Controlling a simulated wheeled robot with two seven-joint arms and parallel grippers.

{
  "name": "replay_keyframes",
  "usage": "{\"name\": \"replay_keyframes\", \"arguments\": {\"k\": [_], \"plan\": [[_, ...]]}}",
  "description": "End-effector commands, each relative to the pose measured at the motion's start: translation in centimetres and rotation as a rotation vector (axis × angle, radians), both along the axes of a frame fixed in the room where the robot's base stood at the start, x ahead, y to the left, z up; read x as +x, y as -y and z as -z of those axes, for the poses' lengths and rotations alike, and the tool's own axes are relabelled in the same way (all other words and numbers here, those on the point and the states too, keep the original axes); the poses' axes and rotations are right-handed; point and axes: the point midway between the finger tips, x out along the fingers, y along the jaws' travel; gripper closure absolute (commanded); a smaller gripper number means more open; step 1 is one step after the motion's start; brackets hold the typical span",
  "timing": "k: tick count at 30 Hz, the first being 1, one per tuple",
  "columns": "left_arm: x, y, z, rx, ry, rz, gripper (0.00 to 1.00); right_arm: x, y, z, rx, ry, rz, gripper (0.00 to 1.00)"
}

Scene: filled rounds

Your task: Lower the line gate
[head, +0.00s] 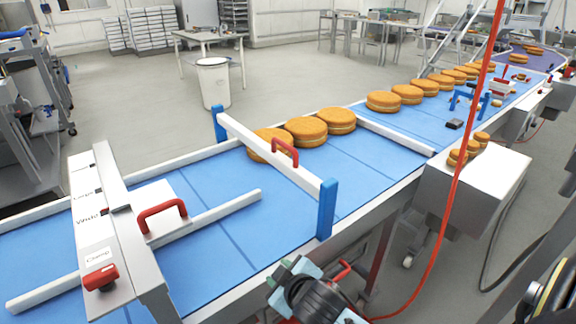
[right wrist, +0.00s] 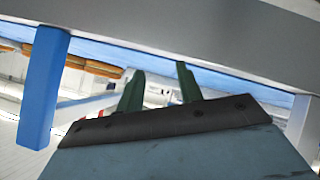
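The line gate is a white bar (head: 255,146) with a red handle (head: 285,152), held across the blue belt between two blue posts (head: 326,210). The bar sits near the post tops, above the belt, and partly hides the nearest cake (head: 262,141). My right gripper (head: 290,270) is at the bottom middle, outside the belt's near rail, below the right post and away from the handle. In the right wrist view its two dark green fingers (right wrist: 158,88) stand apart with nothing seen between them. A blue post (right wrist: 44,88) shows at left. My left gripper is out of view.
Several round cakes (head: 306,130) line the belt behind the gate. A panel with a red handle (head: 162,213) and red knob (head: 101,277) stands at left. A red cable (head: 455,185) hangs at right. A grey box (head: 472,195) carries small cakes. Belt before the gate is clear of cakes.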

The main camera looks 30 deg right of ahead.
Motion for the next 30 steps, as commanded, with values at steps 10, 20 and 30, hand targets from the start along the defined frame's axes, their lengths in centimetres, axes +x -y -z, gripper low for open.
{"name": "replay_keyframes", "arguments": {"k": [10, 20, 30], "plan": [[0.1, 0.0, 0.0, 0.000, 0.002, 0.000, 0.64, 10.9, -1.8, -10.9, -0.279, 0.506, -0.250, 0.64], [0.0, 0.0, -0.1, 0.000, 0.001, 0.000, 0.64, 17.5, -8.1, -24.6, -0.852, 1.073, -0.857, 0.64], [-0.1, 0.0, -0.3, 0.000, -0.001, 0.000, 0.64, 20.6, -1.7, -26.6, -1.515, 0.873, -1.707, 0.64]]}}
